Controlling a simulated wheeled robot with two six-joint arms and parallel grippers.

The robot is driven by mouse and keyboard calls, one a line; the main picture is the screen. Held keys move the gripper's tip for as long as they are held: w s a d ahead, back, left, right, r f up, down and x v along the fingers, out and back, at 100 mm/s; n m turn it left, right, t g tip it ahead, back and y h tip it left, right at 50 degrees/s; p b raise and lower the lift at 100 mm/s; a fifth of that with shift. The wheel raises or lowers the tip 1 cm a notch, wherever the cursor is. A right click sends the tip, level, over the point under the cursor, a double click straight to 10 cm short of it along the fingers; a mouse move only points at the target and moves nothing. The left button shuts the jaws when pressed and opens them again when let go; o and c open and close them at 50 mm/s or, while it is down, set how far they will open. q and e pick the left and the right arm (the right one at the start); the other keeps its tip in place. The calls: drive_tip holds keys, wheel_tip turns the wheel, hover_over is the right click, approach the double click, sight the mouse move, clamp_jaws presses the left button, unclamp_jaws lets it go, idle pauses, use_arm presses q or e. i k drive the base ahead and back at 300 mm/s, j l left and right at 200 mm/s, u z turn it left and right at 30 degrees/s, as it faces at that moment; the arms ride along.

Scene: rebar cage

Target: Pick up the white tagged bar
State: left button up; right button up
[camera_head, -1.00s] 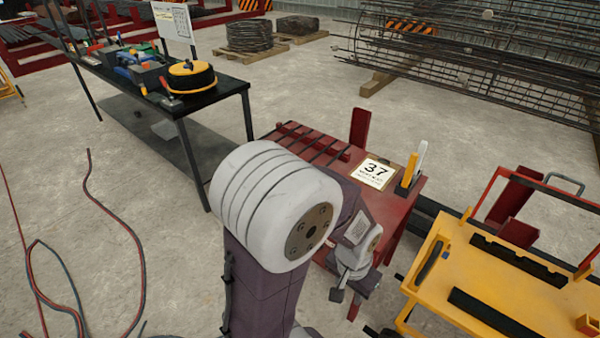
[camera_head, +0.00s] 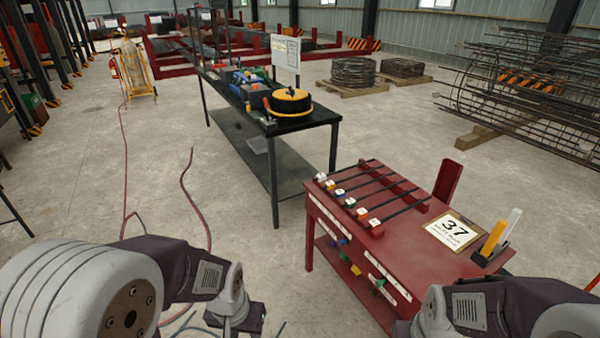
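Several dark bars lie side by side on the red table (camera_head: 415,265), each with a small coloured tag at its near-left end. The tag at the far-left end of the row (camera_head: 321,177) looks white, and its bar (camera_head: 348,169) runs back to the right. Blue, green, yellow and red tags show along the row, though they are small. My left gripper (camera_head: 236,322) is low in the picture, left of the table and apart from the bars; its fingers are not clear. My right arm's wrist shows at the bottom, in front of the table; its fingers are hidden or cut off.
A black bench (camera_head: 290,128) with tools and a spool stands behind. Hoses (camera_head: 190,190) lie on the left floor. Rebar cages (camera_head: 530,90) stand back right.

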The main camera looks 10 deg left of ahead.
sight(321, 176)
drive_tip(key=i+j+z, duration=0.15)
drive_tip(key=i+j, duration=0.2)
drive_tip(key=i, duration=0.15)
drive_tip(key=i+j+z, duration=0.15)
drive_tip(key=i+j, duration=0.25)
drive_tip(key=i+j+z, duration=0.15)
drive_tip(key=i+j, duration=0.35)
drive_tip(key=i+j+z, duration=0.15)
drive_tip(key=i+j, duration=0.35)
drive_tip(key=i+j+z, duration=0.1)
drive_tip(key=i+j, duration=0.35)
drive_tip(key=j, duration=0.15)
drive_tip(key=i+j+z, duration=0.15)
drive_tip(key=i+j, duration=0.25)
drive_tip(key=j, duration=0.2)
